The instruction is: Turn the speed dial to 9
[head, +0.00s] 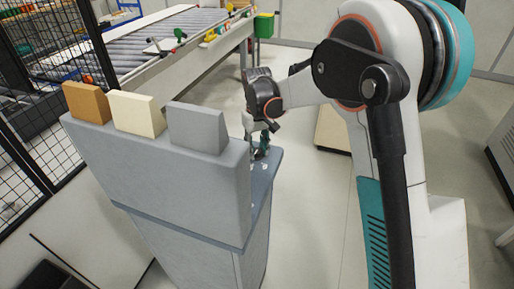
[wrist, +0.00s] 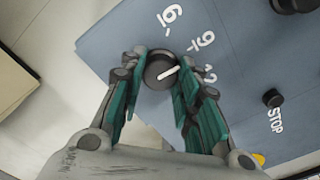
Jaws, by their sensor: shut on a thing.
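The round black speed dial (wrist: 161,76) with a white pointer line sits on the blue-grey panel in the wrist view. Its pointer aims right and slightly up, between the middle and lower of the visible white number marks (wrist: 203,41). The marks are tilted and hard to read for certain. My gripper (wrist: 163,58) is shut on the dial, with one green finger on each side. In the head view my gripper (head: 261,148) is over the low ledge beside the grey machine housing; the dial is hidden there.
A black button (wrist: 272,97) sits beside the STOP label, right of the fingers. Another black knob (wrist: 293,3) is at the top right, and something yellow (wrist: 258,159) is low right. The grey housing (head: 190,165) rises left of my gripper, with three sample blocks (head: 137,114) on top.

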